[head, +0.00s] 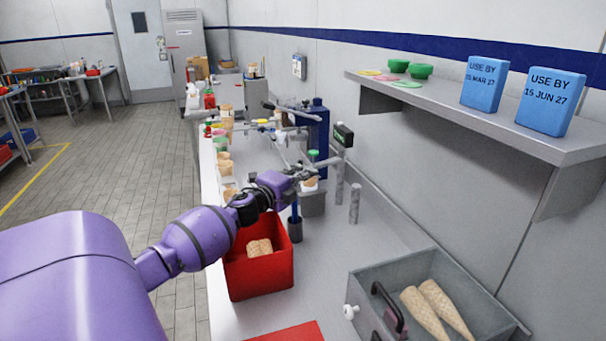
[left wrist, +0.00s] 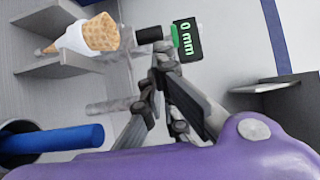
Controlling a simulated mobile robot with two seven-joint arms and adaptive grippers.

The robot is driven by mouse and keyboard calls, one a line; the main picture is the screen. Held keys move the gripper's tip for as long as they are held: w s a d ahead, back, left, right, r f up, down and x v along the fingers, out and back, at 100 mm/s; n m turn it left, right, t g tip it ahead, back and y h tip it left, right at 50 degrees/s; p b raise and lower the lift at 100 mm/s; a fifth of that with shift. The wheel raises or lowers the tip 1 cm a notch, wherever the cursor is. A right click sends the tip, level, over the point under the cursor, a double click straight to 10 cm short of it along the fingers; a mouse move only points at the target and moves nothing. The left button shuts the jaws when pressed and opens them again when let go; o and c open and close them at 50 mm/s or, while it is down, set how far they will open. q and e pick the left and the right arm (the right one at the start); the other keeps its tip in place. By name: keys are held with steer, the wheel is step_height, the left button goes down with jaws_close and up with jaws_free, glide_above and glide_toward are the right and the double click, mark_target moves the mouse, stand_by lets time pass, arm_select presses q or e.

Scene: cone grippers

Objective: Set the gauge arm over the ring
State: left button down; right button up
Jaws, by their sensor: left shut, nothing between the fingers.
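My left gripper (head: 322,166) is shut and empty, just below and left of the display. In the left wrist view its fingertips (left wrist: 164,52) meet close beside the display; contact cannot be told. I cannot clearly tell the ring apart. My right gripper is not in view.
A red bin (head: 258,277) with waffle pieces stands under my left arm. A blue-handled tool (left wrist: 55,140) stands in a dark cup. A grey drawer box (head: 500,318) holds cones at lower right. The wall shelf (head: 440,105) overhangs on the right. The bench between is mostly clear.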

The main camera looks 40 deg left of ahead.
arm_select(q)
steer(key=shift+w+a, duration=0.1)
steer(key=shift+m+h, duration=0.5)
steer(key=shift+h, duration=0.2)
steer(key=shift+w+a+r+b, duration=0.15)
steer(key=shift+a+b, duration=1.15)
steer(key=shift+a, duration=0.9)
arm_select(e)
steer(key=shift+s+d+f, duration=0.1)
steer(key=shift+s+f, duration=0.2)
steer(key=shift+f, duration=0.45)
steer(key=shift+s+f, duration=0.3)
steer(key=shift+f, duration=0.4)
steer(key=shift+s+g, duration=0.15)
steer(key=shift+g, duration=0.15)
arm_select(q)
steer(key=shift+d, duration=0.1)
